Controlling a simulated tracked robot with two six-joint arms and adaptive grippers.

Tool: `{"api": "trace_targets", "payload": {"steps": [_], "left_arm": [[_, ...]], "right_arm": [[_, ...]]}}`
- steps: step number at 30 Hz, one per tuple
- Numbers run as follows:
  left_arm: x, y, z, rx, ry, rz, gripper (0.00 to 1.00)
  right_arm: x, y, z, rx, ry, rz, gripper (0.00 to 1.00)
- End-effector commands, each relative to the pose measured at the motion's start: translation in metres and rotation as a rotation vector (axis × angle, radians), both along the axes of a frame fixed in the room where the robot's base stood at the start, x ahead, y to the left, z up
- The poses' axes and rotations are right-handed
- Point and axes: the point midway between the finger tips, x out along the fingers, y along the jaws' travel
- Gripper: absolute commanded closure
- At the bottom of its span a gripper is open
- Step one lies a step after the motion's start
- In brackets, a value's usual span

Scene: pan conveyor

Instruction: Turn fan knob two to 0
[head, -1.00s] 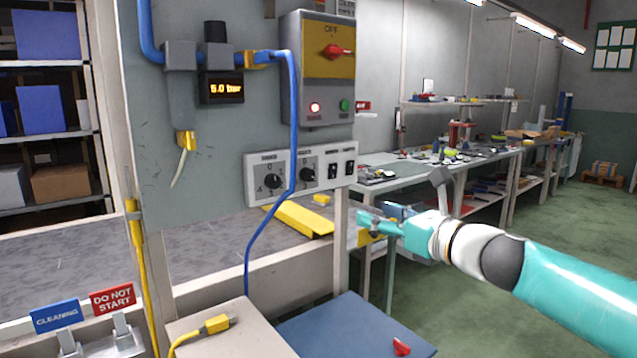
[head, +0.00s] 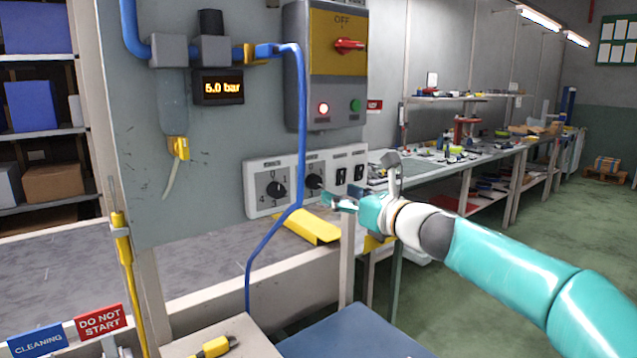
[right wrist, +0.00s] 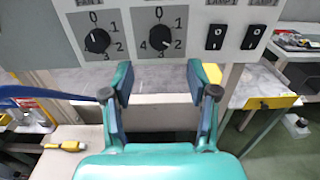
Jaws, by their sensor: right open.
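Two black rotary knobs sit on a light plate of the grey panel. The left knob (head: 275,189) and right knob (head: 313,181) have number dials; their labels are too small to read, so I cannot confirm which is fan knob two. In the right wrist view the left knob (right wrist: 97,41) and right knob (right wrist: 159,37) show 0 at the top of each dial; their exact settings are unclear. My right gripper (head: 340,201) is open and empty, apart from the knobs. Its fingers (right wrist: 162,82) spread below the right knob in the wrist view. My left gripper is not in view.
Two black rocker switches (head: 349,177) sit right of the knobs. A blue hose (head: 302,130) hangs in front of the plate between the knobs. A red switch (head: 348,45) is above. A workbench (head: 430,165) stands behind.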

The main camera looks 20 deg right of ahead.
Motion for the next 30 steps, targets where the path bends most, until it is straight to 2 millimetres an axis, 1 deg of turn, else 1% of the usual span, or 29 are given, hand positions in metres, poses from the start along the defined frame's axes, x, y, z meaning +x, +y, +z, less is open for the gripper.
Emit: {"api": "trace_targets", "payload": {"steps": [1,6,9,12,17,25,29,30], "left_arm": [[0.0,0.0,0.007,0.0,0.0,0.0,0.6],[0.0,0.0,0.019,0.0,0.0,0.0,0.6],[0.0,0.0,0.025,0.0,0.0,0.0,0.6],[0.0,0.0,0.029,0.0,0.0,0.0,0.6],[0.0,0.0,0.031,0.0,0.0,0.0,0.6],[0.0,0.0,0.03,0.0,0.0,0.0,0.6],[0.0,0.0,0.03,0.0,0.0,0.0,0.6],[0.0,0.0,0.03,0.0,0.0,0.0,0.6]], "right_arm": [[0.012,0.004,0.002,0.0,0.002,0.001,0.41],[0.042,0.015,0.003,-0.001,0.001,0.0,0.41],[0.055,0.019,0.003,0.0,0.001,-0.002,0.41],[0.064,0.022,0.002,0.0,0.001,-0.003,0.41],[0.071,0.024,0.001,-0.001,0.0,-0.003,0.41],[0.071,0.024,0.0,-0.001,0.0,-0.004,0.41],[0.071,0.024,0.0,-0.001,0.0,-0.004,0.63],[0.071,0.024,0.0,-0.001,0.0,-0.004,0.69]]}}
